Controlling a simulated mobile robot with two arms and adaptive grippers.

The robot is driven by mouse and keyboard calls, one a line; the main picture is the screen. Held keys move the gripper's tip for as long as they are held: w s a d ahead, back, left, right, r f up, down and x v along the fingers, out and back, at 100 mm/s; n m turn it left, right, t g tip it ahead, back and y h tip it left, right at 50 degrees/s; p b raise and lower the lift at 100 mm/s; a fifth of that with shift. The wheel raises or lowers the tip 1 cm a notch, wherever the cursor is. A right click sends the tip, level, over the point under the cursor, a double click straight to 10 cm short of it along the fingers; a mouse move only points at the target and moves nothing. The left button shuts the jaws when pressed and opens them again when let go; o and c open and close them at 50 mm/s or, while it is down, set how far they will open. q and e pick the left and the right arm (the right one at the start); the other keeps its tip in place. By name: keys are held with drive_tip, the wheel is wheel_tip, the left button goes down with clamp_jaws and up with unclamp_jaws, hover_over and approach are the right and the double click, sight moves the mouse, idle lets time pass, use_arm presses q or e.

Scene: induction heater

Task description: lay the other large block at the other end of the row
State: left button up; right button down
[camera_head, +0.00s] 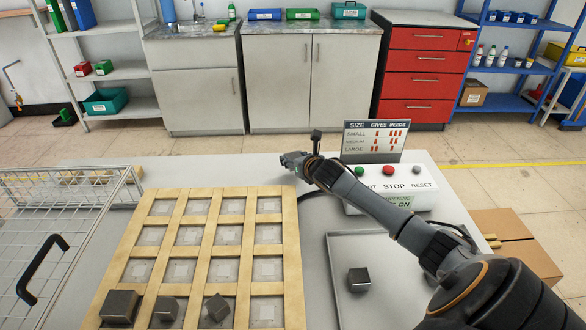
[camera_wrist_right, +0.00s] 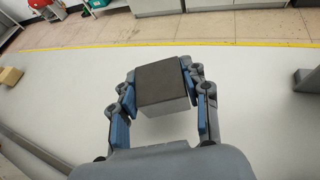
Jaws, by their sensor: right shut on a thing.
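My right gripper (camera_head: 292,161) is over the far part of the table, beyond the wooden grid (camera_head: 199,253). In the right wrist view it is shut on a large dark grey block (camera_wrist_right: 163,83), held between the blue finger pads. The block is not clearly seen in the head view. In the grid's nearest row, a large block (camera_head: 119,306) sits in the left cell. A smaller block (camera_head: 166,309) and a turned block (camera_head: 216,308) sit in the two middle cells. The right cell (camera_head: 266,311) of that row is empty. My left gripper is out of view.
A grey tray (camera_head: 340,245) with one block (camera_head: 358,280) lies right of the grid, partly under my right arm. A button box (camera_head: 409,187) and a size sign (camera_head: 372,142) stand behind it. A wire basket (camera_head: 70,190) is at left. The grid's farther cells are empty.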

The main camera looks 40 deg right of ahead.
sight(293, 174)
drive_tip(key=shift+w+d+f, duration=0.1)
drive_tip(key=shift+w+f, duration=0.2)
drive_tip(key=shift+w, duration=0.1)
wheel_tip(293, 174, down, 2)
drive_tip(key=shift+f, duration=0.45)
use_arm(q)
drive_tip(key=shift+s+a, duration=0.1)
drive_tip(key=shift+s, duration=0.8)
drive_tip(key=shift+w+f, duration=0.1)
use_arm(e)
drive_tip(key=c, duration=0.8)
unclamp_jaws()
drive_tip(key=shift+s+f, duration=0.15)
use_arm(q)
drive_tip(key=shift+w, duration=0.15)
use_arm(e)
drive_tip(key=shift+o, duration=0.7)
